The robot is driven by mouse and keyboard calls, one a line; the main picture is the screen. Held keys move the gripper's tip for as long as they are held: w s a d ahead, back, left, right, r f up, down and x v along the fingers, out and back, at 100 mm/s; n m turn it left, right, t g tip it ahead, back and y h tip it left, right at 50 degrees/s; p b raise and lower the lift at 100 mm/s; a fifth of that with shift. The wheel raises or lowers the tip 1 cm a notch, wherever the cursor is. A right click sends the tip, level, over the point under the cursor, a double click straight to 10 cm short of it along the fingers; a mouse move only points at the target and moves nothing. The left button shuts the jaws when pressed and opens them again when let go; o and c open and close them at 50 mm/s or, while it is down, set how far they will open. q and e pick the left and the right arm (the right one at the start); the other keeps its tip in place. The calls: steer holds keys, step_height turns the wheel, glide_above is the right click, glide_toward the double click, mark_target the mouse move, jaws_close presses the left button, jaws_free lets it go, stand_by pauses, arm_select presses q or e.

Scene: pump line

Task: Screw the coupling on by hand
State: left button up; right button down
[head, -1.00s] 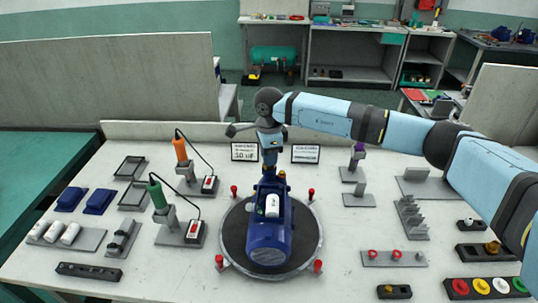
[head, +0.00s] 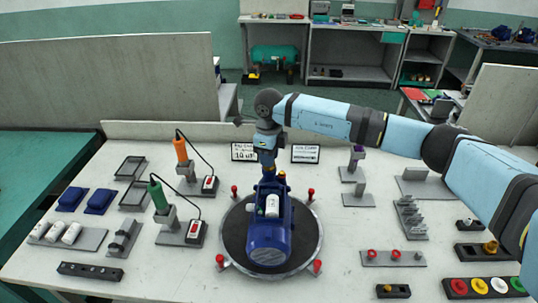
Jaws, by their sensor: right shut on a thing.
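A small brass-coloured fitting (head: 282,175) shows just right of the jaws. My left gripper is not in view.
A green-handled tool (head: 158,196) and an orange-handled tool (head: 181,150) stand in holders on the left, with cables. Red posts (head: 317,266) ring the turntable. Racks of small parts (head: 393,258) fill the right side. Two small signs (head: 305,153) stand behind the pump.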

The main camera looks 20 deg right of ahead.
steer(key=m, duration=0.3)
steer(key=shift+p, duration=0.3)
steer(key=c, duration=1)
jaws_free()
steer(key=shift+c, duration=0.2)
steer(key=shift+f+n+b, duration=0.2)
steer(key=shift+n+b, duration=0.2)
steer(key=shift+b, duration=0.2)
steer(key=shift+r+n+b, duration=0.1)
steer(key=shift+n+b, duration=0.3)
steer(key=shift+n, duration=0.6)
steer(key=shift+r, duration=0.1)
